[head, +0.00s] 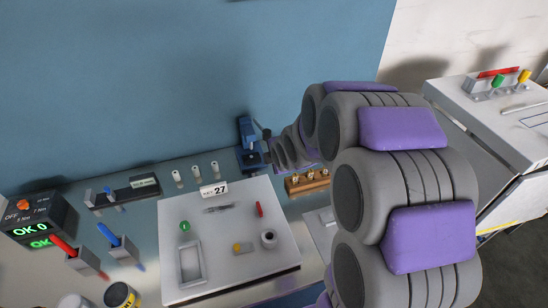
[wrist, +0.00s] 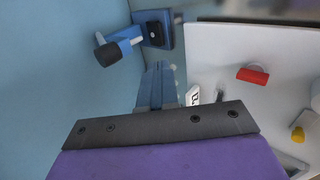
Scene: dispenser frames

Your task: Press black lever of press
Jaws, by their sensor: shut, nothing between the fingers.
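The blue press (head: 246,148) stands at the back of the table, against the blue wall. Its lever end, a black cylinder (wrist: 108,54), shows at upper left in the wrist view, on the blue press body (wrist: 152,28). My gripper (wrist: 158,68) is shut and empty, its narrow blue-grey fingers pointing up the wrist view. The fingertips appear below and right of the black lever end, with a visible gap between them. In the head view my arm reaches in from the right beside the press, and the gripper is hard to make out there.
A white board (head: 185,235) with a green piece, a red piece and a tray lies in front. A wooden block (head: 307,183) sits right of the press. Several white cylinders stand left of it. The blue wall (wrist: 50,80) is close on the left in the wrist view.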

